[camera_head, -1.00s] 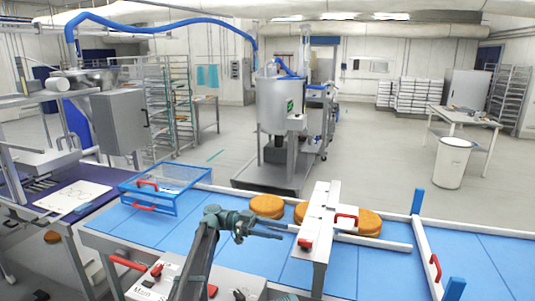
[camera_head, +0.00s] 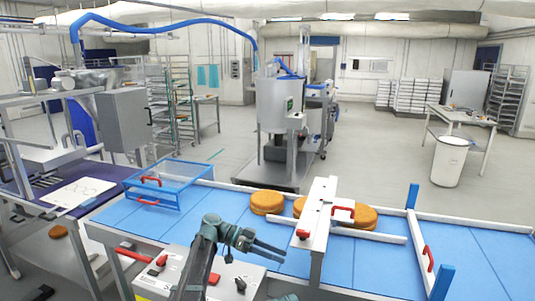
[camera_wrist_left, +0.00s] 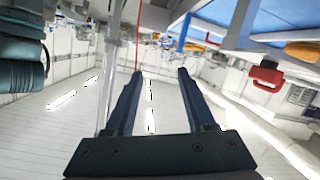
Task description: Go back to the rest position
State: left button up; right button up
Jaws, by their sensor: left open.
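My left gripper (camera_head: 284,256) is open and empty above the blue conveyor belt (camera_head: 130,220), in front of the white bridge. In the left wrist view its two dark fingers (camera_wrist_left: 160,75) stand apart with nothing between them. Golden-brown rounds lie on the belt: one (camera_head: 266,202) is fully clear, and others (camera_head: 366,216) are partly hidden by the bridge. An orange round (camera_wrist_left: 303,52) also shows at the right of the left wrist view. My right gripper is not in view.
The white bridge (camera_head: 318,215) with red handles crosses the belt to the right of my left gripper. A blue-framed guard (camera_head: 165,187) stands over the belt at left. A control box (camera_head: 215,275) is below my left arm. White rails edge the belt.

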pick_arm(q)
jog(key=s+a+f+n+t+y, duration=0.3)
jog(key=s+a+f+n+y, duration=0.4)
jog(key=s+f+n, duration=0.35)
jog(key=s+a+f+n+t+y, duration=0.1)
jog(key=s+a+f+n+y, duration=0.25)
jog(key=a, duration=0.25)
jog(key=s+a+f+n+t+y, duration=0.1)
jog(key=s+a+f+n+y, duration=0.1)
jog(key=s+a+n+y, duration=0.25)
jog(key=s+d+f+m+g+b, duration=0.1)
jog(key=s+d+f+m+b, duration=0.4)
jog(key=d+f+b, duration=0.3)
notch_tip(320, 180, down, 2)
jog(key=shift+s+d+y+b, duration=0.3)
jog(key=shift+s+d+b, duration=0.1)
jog(key=shift+s+b, duration=0.4)
jog(key=shift+w, duration=0.1)
